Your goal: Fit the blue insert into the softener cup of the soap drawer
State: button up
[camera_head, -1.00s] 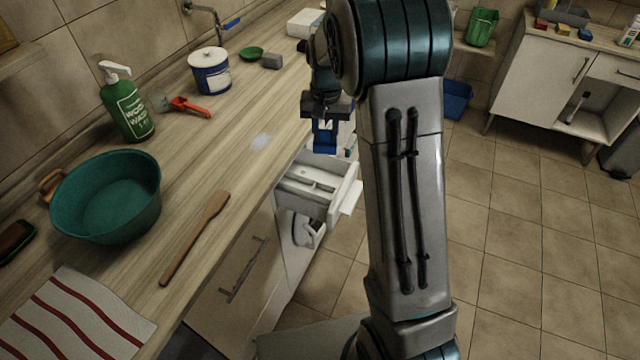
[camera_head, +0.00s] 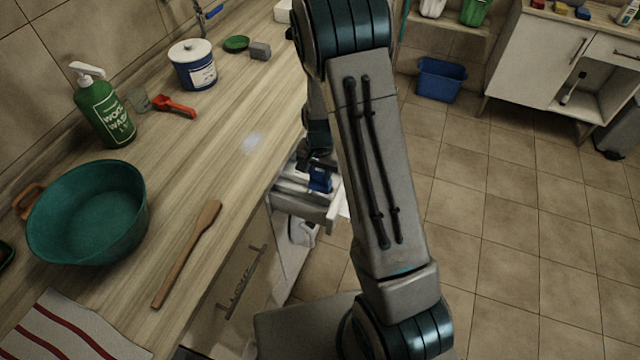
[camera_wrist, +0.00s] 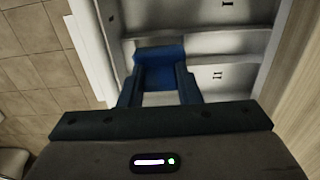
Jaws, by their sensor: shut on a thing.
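The blue insert (camera_wrist: 160,70) is in my gripper (camera_wrist: 158,88), which is shut on it in the wrist view. In the head view the blue insert (camera_head: 320,180) shows at the open soap drawer (camera_head: 300,204), below the counter's edge. The wrist view shows the white soap drawer (camera_wrist: 225,45) under the insert, with compartments marked I and II. The insert lies over the drawer's compartments, left of the II mark. I cannot tell whether it touches the drawer floor. My gripper hides the near part of the drawer.
The wooden counter (camera_head: 240,130) runs along the left of the drawer. It holds a green basin (camera_head: 90,215), a wooden spatula (camera_head: 188,255), a soap bottle (camera_head: 103,108) and a white-blue tub (camera_head: 193,68). Open tiled floor lies to the right.

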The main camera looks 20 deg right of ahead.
aim_at(320, 182)
jog(key=shift+f+p, duration=0.35)
jog(key=shift+f, duration=2)
jog(key=shift+f, duration=0.15)
jog(key=o, duration=0.9)
jog(key=shift+o, duration=0.2)
